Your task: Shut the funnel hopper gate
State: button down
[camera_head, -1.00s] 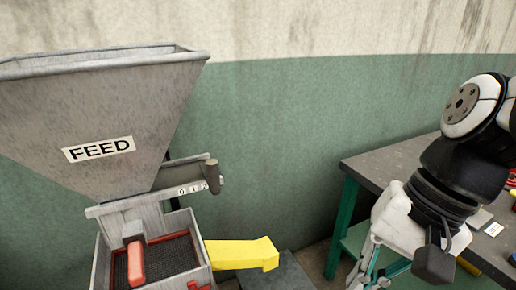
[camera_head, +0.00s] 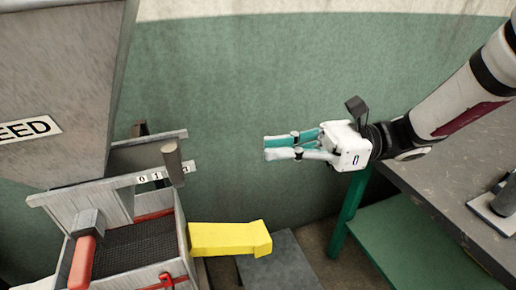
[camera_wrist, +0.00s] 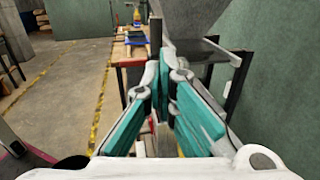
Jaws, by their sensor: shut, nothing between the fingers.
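The grey metal funnel hopper (camera_head: 60,80) with its FEED label fills the left of the head view. Below its mouth a slide gate (camera_head: 135,158) sticks out to the right, with an upright dark round handle (camera_head: 172,163) beside a numbered scale (camera_head: 150,178). The handle stands near the scale's right end. My gripper (camera_head: 267,148) is shut and empty, level in the air, its fingers pointing left toward the handle with a clear gap between. In the wrist view my gripper (camera_wrist: 166,62) points toward the grey hopper (camera_wrist: 205,20), partly hiding what lies ahead.
A mesh-bottomed box (camera_head: 125,250) with a red-handled lever (camera_head: 83,262) sits under the hopper. A yellow chute (camera_head: 228,239) juts right from it. A grey-topped workbench (camera_head: 460,225) with a green frame stands at right. A green wall (camera_head: 240,80) is behind.

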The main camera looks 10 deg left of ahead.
aim_at(179, 167)
jog(key=x, duration=1.2)
jog(key=shift+s+a, duration=0.15)
jog(key=shift+s, duration=0.05)
jog(key=p+x, duration=0.2)
jog(key=x, duration=0.1)
jog(key=s+p+x, duration=0.1)
jog(key=x, duration=0.2)
jog(key=shift+s+d+r+p, duration=0.1)
jog(key=shift+s+d+p, duration=0.1)
jog(key=shift+p, duration=0.15)
jog(key=shift+a, duration=0.3)
jog(key=shift+s, duration=0.1)
jog(key=shift+d, duration=0.1)
jog(key=shift+w+d+p, duration=0.25)
jog(key=shift+d+p, duration=0.05)
jog(key=shift+d, duration=0.05)
jog(key=v, duration=1.3)
